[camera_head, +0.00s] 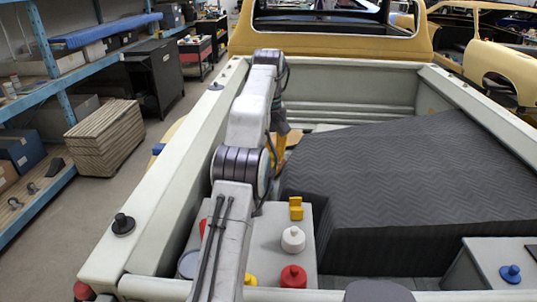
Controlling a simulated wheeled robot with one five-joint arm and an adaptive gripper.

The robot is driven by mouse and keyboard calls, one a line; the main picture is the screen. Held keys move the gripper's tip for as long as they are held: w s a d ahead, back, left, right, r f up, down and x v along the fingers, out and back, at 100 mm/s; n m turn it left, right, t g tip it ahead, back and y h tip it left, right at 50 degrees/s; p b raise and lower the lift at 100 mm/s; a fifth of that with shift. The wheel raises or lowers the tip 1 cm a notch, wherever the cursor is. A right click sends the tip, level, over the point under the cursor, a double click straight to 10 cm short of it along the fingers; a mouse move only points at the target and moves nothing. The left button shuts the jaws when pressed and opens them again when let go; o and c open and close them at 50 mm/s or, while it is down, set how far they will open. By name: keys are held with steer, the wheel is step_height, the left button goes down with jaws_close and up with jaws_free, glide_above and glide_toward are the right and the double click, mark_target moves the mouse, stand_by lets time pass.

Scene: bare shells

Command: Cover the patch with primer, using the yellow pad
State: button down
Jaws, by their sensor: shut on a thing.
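My arm reaches forward over the left side of a pickup bed. My gripper (279,148) is at its far end, low by the left edge of the dark ribbed cover and partly hidden behind my arm. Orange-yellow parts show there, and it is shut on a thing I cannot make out. A yellow block-shaped piece (296,207) stands on a pale grey box (264,240) nearer me. A round yellow piece (250,280) shows beside my arm on the same box. A small tan surface (294,138) shows beside the gripper; I cannot tell whether it is the patch.
A white knobbed piece (293,239) and a red one (293,277) stand on the grey box. A blue one (510,273) sits on a box at right. The dark ribbed cover (410,180) fills the bed's right. Shelves (40,95) stand beyond the left bed wall (165,185).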

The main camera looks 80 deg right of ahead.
steer(key=shift+s+r, duration=0.1)
steer(key=shift+r, duration=0.25)
stand_by(0.3)
steer(key=shift+a+r, duration=0.1)
steer(key=shift+a, duration=0.05)
steer(key=shift+s+a+r, duration=0.1)
steer(key=shift+a+r, duration=0.5)
steer(key=shift+r, duration=0.1)
steer(key=shift+r, duration=0.3)
steer(key=shift+a+r, duration=0.15)
steer(key=shift+r, duration=0.1)
steer(key=shift+a+r, duration=0.1)
steer(key=shift+a, duration=0.4)
steer(key=shift+r+b, duration=0.1)
steer(key=shift+b, duration=0.2)
